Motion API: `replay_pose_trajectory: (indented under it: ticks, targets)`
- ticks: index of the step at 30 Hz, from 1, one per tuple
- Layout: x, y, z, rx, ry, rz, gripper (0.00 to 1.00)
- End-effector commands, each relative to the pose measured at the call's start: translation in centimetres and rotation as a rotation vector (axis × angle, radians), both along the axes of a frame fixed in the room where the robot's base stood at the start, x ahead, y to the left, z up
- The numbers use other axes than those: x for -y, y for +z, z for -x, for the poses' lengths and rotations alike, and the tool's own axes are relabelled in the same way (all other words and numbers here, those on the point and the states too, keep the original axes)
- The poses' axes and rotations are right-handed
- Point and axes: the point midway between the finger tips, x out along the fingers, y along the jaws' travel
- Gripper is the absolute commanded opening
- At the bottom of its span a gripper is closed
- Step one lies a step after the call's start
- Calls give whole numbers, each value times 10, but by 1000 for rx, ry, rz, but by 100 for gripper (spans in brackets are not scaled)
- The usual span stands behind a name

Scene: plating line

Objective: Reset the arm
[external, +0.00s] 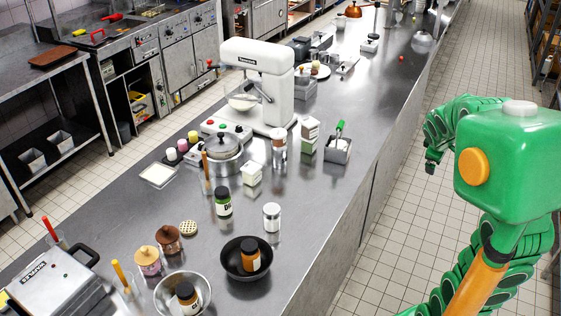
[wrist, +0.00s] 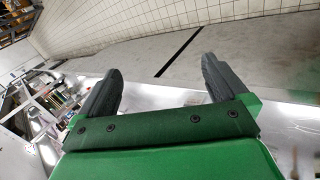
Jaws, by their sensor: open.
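My green arm stands at the right of the external view, folded over the tiled floor beside the counter. My gripper shows in the wrist view (wrist: 160,85), with its two dark fingers spread apart and nothing between them. It is open and empty. In the external view my gripper's fingers cannot be made out clearly. The arm is apart from the long steel counter (external: 340,190) and touches nothing that I can see.
On the counter stand a white mixer (external: 262,85), a pot (external: 225,160), a black pan (external: 236,272) with a bottle in it, a steel bowl (external: 168,289) with a bottle in it, and several jars. The tiled floor (external: 385,235) right of the counter is clear.

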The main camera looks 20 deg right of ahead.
Motion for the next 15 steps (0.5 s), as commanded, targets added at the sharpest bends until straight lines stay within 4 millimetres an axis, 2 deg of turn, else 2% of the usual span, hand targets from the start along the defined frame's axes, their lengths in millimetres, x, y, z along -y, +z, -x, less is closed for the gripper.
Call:
replay_pose_trajectory:
  ticks: [1, 5, 9, 12, 15]
  targets:
    - [-12, -9, 24, -24, -66, -63, 100]
    - [-47, -34, 86, -114, -243, -217, 100]
    - [-91, -53, 151, -229, -410, -354, 100]
    - [-125, -56, 193, -301, -505, -421, 100]
    - [-150, -55, 223, -345, -563, -458, 100]
